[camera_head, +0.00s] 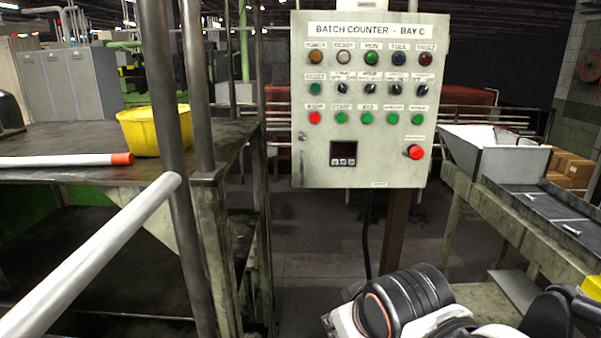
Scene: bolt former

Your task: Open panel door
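The panel door is the pale grey-green front (372,178) of a control box labelled "BATCH COUNTER - BAY C". It looks shut, facing me on a brown post. A small round latch or lock (302,137) sits at its left edge. The door carries rows of lamps, knobs and buttons, a dark display (343,153) and a red mushroom button (414,152). White and black links of my arm rise at the bottom right, below and apart from the door. A black part at the lower right edge may belong to my gripper (562,312); its fingertips cannot be made out.
A dark workbench (60,140) with a yellow bucket (152,130) and a white, red-tipped rod (70,160) stands left. Dark vertical posts (166,90) and a pale slanting bar (95,250) are nearer. A metal hopper and tray (500,160) stand right. Floor below the box looks clear.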

